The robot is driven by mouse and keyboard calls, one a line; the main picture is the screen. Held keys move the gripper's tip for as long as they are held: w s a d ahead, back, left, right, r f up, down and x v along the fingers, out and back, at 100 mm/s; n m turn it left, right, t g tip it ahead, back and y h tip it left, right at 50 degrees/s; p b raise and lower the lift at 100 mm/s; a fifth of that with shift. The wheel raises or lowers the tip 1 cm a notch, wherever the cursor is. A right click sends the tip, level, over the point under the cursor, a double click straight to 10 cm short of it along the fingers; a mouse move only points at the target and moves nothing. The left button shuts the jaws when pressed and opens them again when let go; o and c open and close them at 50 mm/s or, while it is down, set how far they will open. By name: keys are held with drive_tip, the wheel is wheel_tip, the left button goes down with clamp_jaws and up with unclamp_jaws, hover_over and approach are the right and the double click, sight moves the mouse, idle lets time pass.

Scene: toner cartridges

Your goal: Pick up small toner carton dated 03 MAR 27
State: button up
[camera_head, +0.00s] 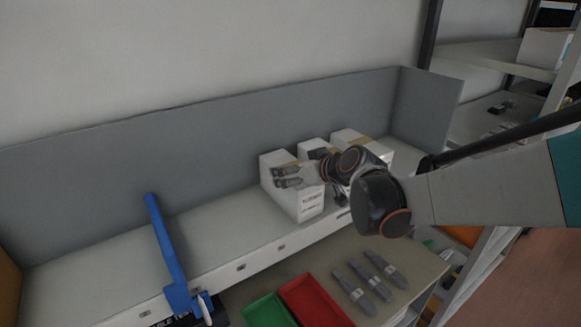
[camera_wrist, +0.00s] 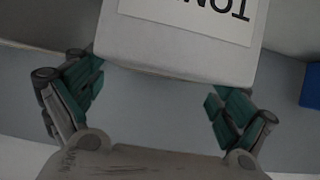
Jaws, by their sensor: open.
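A white toner carton (camera_head: 292,203) with a printed label on its end stands at the left of a short row on the pale shelf. My gripper (camera_head: 277,178) is open, and its fingers appear over this carton in the head view. In the wrist view a white carton (camera_wrist: 180,52) with an upside-down label reading "TON" fills the top middle. My gripper (camera_wrist: 153,85) has its green-padded fingers spread, with empty space between them. I cannot tell whether the carton lies between the fingertips or just beyond. No date is readable on any carton.
Two more cartons, a middle one (camera_head: 313,147) and a right one (camera_head: 352,136), stand close by, partly hidden by my arm. A grey panel (camera_head: 200,140) backs the shelf. A blue tool (camera_head: 168,250) lies left. Green (camera_head: 268,312) and red (camera_head: 314,302) trays sit below. The shelf's left is mostly clear.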

drive_tip(key=shift+x, duration=1.65)
drive_tip(key=shift+r, duration=0.1)
drive_tip(key=shift+c, duration=0.3)
drive_tip(key=c, duration=2.1)
drive_tip(key=shift+r, duration=0.15)
